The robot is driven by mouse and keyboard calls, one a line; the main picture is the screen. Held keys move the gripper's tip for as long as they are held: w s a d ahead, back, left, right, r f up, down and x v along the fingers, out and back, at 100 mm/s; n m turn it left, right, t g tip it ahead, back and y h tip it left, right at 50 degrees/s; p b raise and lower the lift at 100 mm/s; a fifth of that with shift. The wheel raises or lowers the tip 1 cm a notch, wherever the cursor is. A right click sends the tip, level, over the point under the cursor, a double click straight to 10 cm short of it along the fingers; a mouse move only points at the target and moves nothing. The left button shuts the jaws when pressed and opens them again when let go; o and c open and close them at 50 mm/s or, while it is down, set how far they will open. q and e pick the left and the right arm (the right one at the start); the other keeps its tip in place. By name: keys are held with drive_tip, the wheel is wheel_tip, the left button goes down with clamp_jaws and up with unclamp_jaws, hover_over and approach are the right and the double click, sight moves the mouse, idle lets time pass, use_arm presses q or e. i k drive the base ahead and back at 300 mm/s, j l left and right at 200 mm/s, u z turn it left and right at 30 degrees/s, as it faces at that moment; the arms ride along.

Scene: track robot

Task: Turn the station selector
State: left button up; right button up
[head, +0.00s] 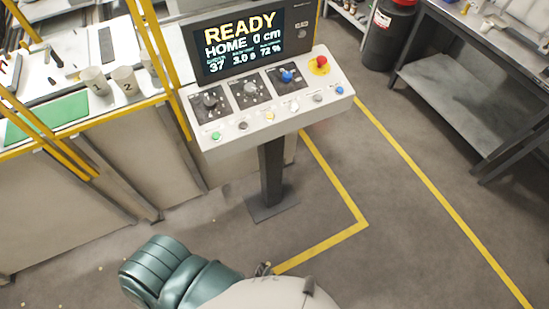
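A white control console (225,146) stands on a dark post in the upper middle of the head view. Its sloped top has three black dial plates: a left one with a dark knob (209,100), a middle one with a grey knob (249,89) and a right one with a blue knob (287,77). The labels are too small to read, so I cannot tell which is the station selector. The screen (243,43) above reads READY, HOME, 0 cm. Neither gripper is in view; nothing touches the console.
A red emergency button (321,62) on a yellow base and a row of coloured buttons share the console. A bench with two numbered cups (95,80) and yellow posts is at left. A grey workbench (450,90) is at right. The floor before the console is clear.

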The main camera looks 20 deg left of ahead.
sight(210, 102)
drive_tip(key=u, duration=1.45)
